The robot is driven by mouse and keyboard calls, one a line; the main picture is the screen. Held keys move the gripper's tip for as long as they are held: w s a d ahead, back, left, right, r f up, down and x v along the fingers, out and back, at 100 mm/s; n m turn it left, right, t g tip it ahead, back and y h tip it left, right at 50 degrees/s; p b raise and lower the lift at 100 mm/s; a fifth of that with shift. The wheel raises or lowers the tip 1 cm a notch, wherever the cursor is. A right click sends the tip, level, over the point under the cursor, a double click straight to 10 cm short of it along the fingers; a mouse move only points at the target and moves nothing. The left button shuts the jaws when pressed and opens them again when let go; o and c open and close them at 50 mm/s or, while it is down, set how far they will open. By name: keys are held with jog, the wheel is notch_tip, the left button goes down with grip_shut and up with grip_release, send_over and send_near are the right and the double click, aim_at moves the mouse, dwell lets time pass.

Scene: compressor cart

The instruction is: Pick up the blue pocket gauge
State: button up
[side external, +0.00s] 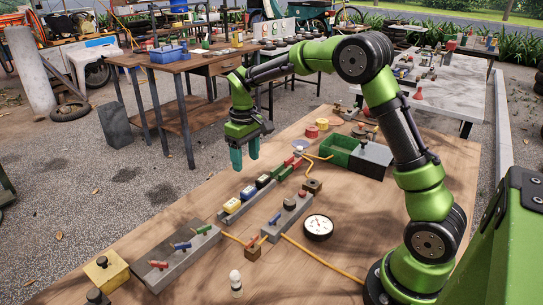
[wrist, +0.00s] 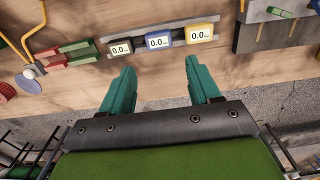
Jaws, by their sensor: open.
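The blue pocket gauge (wrist: 158,42) sits in a row on a grey rail, between a black gauge (wrist: 119,47) and a yellow gauge (wrist: 200,33). All three have white displays reading 0.0. In the side view the blue gauge (side external: 248,192) is small, near the table's left edge. My gripper (side external: 245,168) is open and empty, in the air above and behind the row. In the wrist view its green fingers (wrist: 159,68) point towards the gauges, with the blue one ahead between them, apart from it.
A round white dial (side external: 318,226), a grey block with coloured levers (side external: 178,256) and a green open box (side external: 342,149) stand on the wooden table (side external: 205,284). Orange cables run across it. Red and green blocks (wrist: 77,50) adjoin the row.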

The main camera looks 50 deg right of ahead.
aim_at(248, 190)
notch_tip(248, 190, down, 10)
jog(key=shift+d+f, duration=0.1)
jog(key=shift+f, duration=0.05)
jog(key=c, duration=0.8)
notch_tip(248, 190, up, 9)
jog(key=s+d, duration=0.4)
jog(key=d, duration=0.1)
jog(key=s+d, duration=0.4)
jog(key=d, duration=0.1)
jog(key=s+d, duration=0.4)
jog(key=d, duration=0.1)
jog(key=shift+s+d+r, duration=0.25)
jog(key=shift+r, duration=0.15)
